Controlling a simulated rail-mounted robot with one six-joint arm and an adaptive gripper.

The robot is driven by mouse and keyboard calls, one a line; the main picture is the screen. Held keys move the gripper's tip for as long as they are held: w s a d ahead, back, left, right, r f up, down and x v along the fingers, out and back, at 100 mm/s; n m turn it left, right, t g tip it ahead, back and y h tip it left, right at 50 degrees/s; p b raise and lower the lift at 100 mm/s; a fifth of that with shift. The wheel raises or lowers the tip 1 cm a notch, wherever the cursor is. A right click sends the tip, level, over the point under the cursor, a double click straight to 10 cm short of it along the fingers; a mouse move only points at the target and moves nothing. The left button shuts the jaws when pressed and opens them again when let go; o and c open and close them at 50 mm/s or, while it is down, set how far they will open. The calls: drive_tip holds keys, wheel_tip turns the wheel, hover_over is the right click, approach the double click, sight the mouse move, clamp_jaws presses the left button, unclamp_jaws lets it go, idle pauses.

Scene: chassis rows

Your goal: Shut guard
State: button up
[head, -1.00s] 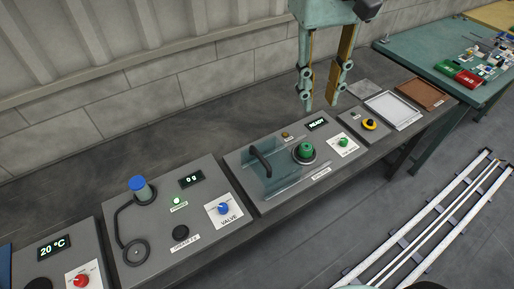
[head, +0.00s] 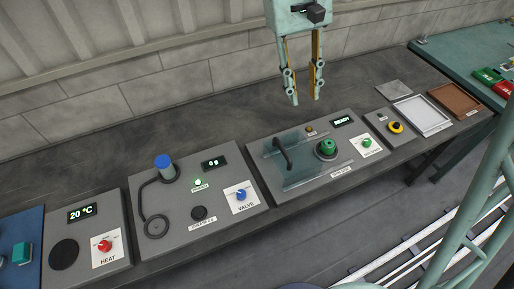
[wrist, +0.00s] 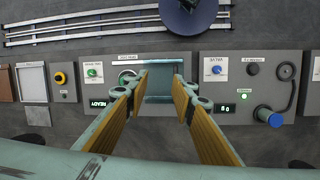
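The guard (head: 303,172) is a clear sliding panel with a black bar handle (head: 283,153) on the grey press unit. It sits at the left of its rails, beside the green-topped round fixture (head: 326,148), which is uncovered. My gripper (head: 305,98) is open and empty, pointing down above the back edge of the unit, apart from the guard. Both fingers also show spread in the wrist view (wrist: 164,88).
Left of the press unit is a valve unit (head: 225,222) with a raised blue-capped post (head: 165,168), then a heat unit (head: 115,258). To the right are a yellow button (head: 396,127), a white tray (head: 446,128) and a brown tray (head: 474,110). Bare bench lies behind.

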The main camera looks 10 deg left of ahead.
drive_tip(key=n+g+h+p, duration=0.1)
drive_tip(key=n+h+p, duration=0.1)
approach(282, 147)
drive_tip(key=v, duration=0.6)
drive_tip(key=shift+f, duration=0.25)
drive_tip(key=shift+d+f, duration=0.15)
drive_tip(key=shift+x, duration=6.75)
drive_tip(key=shift+s, duration=0.1)
clamp_jaws()
